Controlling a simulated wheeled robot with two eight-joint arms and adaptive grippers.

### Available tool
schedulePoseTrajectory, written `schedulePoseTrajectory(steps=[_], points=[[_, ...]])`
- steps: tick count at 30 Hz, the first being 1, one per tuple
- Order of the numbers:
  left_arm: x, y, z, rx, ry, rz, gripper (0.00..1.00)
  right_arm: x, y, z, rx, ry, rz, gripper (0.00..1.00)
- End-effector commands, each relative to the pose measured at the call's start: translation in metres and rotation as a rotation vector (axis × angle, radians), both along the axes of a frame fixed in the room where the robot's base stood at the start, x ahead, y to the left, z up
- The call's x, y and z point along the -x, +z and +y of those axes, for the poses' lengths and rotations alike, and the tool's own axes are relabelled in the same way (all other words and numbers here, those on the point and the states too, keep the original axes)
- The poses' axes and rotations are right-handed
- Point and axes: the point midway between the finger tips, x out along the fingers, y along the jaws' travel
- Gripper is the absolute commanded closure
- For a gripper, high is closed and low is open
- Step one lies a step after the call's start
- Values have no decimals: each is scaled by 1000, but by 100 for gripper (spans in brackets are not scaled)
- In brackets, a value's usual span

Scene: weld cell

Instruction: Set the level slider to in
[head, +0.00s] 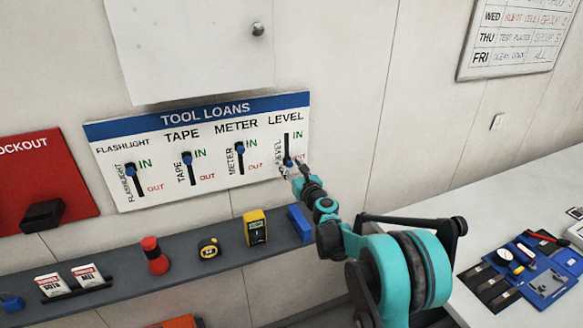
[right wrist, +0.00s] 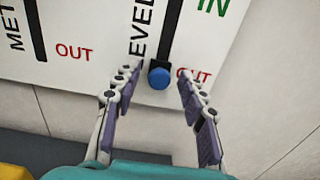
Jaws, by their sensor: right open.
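The level slider (head: 288,162) has a blue knob in an upright black slot on the TOOL LOANS board (head: 270,105). The knob is at the low end of its slot, by the red OUT; the green IN is near the top. My right gripper (head: 293,172) is at this knob. In the right wrist view the gripper (right wrist: 160,74) is open, with its fingers to the left and right of the blue knob (right wrist: 159,77). I cannot tell whether either finger touches it. My left gripper is not in view.
The tape slider (head: 187,159) and meter slider (head: 240,150) are to the left on the board. Below is a grey shelf (head: 110,293) with a yellow meter (head: 255,227), a tape measure (head: 209,248) and a blue level (head: 299,223). A white bench (head: 470,220) stands at right.

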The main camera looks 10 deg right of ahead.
Motion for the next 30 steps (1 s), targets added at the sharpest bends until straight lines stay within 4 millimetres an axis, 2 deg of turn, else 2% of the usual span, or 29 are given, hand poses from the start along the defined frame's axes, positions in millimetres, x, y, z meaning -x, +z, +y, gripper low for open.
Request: schedulePoseTrajectory(steps=[4,9,14,16,24,27,30], points=[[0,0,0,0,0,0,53,0,0,0,0,0,0,58],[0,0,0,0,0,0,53,0,0,0,1,0,0,100],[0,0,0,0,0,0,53,0,1,0,1,0,0,100],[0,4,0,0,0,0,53,1,7,0,1,0,0,100],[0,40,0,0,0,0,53,1,71,0,1,1,0,100],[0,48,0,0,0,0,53,0,88,0,1,1,0,100],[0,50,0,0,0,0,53,1,95,0,1,1,0,100]])
